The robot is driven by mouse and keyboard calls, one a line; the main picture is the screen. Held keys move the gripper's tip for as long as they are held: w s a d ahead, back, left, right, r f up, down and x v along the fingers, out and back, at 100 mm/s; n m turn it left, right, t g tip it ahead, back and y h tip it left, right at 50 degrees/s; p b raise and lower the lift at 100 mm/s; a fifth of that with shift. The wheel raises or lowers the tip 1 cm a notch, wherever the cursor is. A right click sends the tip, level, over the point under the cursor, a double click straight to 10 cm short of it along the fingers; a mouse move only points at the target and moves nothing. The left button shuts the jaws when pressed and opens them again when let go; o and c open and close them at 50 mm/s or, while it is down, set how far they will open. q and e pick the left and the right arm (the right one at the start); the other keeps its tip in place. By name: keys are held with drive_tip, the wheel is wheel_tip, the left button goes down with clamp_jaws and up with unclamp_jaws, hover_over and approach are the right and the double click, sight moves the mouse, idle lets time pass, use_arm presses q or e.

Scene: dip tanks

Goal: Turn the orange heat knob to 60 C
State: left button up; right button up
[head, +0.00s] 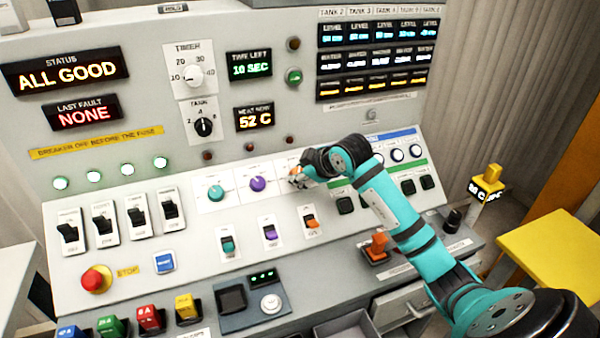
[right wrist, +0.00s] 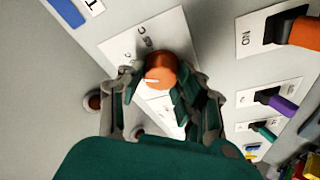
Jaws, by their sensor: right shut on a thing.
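The orange heat knob (right wrist: 160,72) sits on a white label plate in the right wrist view, with a pale pointer line on its face. My right gripper (right wrist: 158,88) is shut on the knob, one finger on each side. In the head view my right gripper (head: 297,175) covers most of the knob at the right end of the knob row. The heat display (head: 255,119) reads 52 C. The scale around the orange knob is mostly hidden. My left gripper is not in view.
A teal knob (head: 215,193) and a purple knob (head: 257,184) stand left of my right gripper. Rocker switches, including an orange one (head: 311,222), lie below. A red stop button (head: 96,279) is at lower left. The status display (head: 66,72) reads ALL GOOD.

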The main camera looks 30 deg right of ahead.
drive_tip(key=shift+m, duration=0.5)
drive_tip(key=o, duration=1.1)
drive_tip(key=shift+o, duration=0.2)
drive_tip(key=v, duration=1.2)
drive_tip(key=shift+s+a+f, duration=0.1)
